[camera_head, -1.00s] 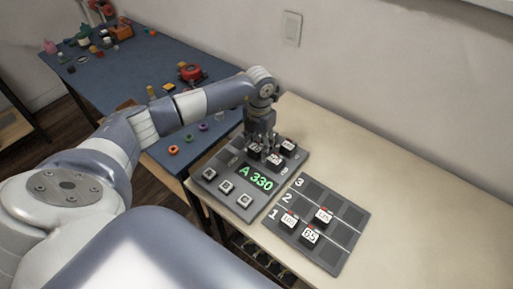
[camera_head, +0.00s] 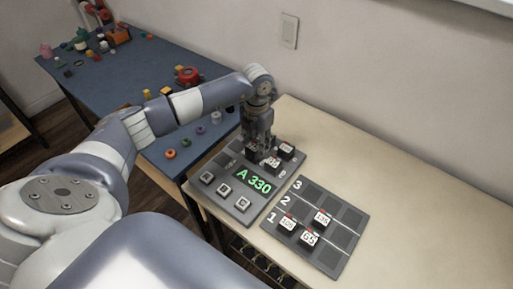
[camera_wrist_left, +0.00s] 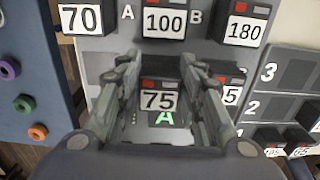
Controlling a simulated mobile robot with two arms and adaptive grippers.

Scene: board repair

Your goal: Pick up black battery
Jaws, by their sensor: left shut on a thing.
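A black battery (camera_wrist_left: 158,100) with a white label reading 75 and a red patch on top sits between the fingers of my left gripper (camera_wrist_left: 160,90). The fingers are shut on it from both sides. In the head view the left gripper (camera_head: 257,148) is low over the far part of the grey board (camera_head: 217,215), and the battery is mostly covered by it. I cannot tell whether the battery is clear of the board. My right gripper is in neither current view.
Close by are more black blocks, labelled 70 (camera_wrist_left: 80,18), 100 (camera_wrist_left: 165,22) and 180 (camera_wrist_left: 243,30), plus a partly hidden one (camera_wrist_left: 231,95). A numbered rack (camera_head: 345,240) holds several blocks. Bare table (camera_head: 420,200) lies right.

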